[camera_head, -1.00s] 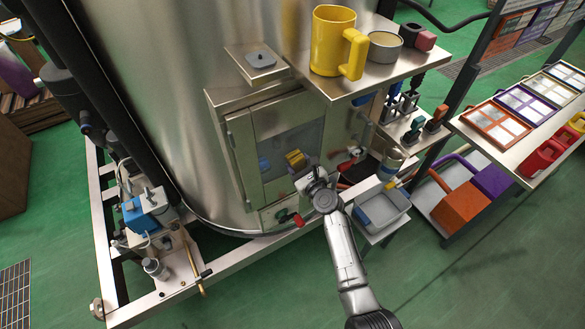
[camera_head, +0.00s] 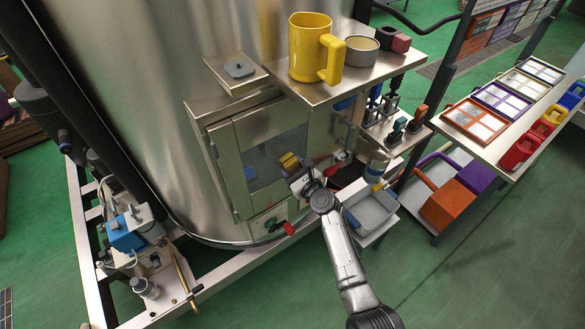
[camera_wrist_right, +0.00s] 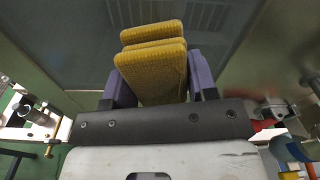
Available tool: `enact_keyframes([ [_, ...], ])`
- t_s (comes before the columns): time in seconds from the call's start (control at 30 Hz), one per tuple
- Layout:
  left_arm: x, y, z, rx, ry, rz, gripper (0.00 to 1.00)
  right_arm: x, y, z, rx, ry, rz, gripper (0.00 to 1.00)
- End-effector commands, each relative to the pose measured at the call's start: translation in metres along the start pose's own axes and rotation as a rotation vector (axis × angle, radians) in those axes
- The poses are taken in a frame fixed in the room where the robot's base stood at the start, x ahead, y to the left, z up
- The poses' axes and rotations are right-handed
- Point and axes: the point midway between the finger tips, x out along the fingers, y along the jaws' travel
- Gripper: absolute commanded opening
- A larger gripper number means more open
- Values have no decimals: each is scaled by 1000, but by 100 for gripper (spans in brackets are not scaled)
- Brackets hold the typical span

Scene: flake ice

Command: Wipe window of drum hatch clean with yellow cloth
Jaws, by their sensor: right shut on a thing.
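The drum hatch (camera_head: 225,165) is a metal-framed door low on the big steel drum. Its window (camera_head: 262,152) is a grey, see-through pane that also fills the back of the right wrist view (camera_wrist_right: 75,45). My right gripper (camera_head: 295,171) is in front of the window's right part, shut on the folded yellow cloth (camera_head: 288,160). In the right wrist view the cloth (camera_wrist_right: 155,72) sticks out in thick ribbed folds between the purple fingers, towards the pane. I cannot tell whether it touches the glass. My left gripper is not in view.
A steel shelf (camera_head: 325,92) with a yellow mug (camera_head: 308,50) and a round tin (camera_head: 361,50) juts out above the hatch. A grey tub (camera_head: 372,212) stands at right. Open green floor lies in front.

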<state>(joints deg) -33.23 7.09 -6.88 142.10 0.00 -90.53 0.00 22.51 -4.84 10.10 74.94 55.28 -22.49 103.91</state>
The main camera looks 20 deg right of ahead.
Motion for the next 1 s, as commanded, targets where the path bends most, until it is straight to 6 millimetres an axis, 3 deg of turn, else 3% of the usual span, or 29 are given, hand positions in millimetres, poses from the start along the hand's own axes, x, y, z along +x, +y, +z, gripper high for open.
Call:
enact_keyframes([
  [0.7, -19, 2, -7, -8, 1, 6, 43, 0, 54, 14, 2, 0, 2, 15],
  [1.0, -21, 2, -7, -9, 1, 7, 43, -1, 62, 15, 0, -1, 1, 15],
])
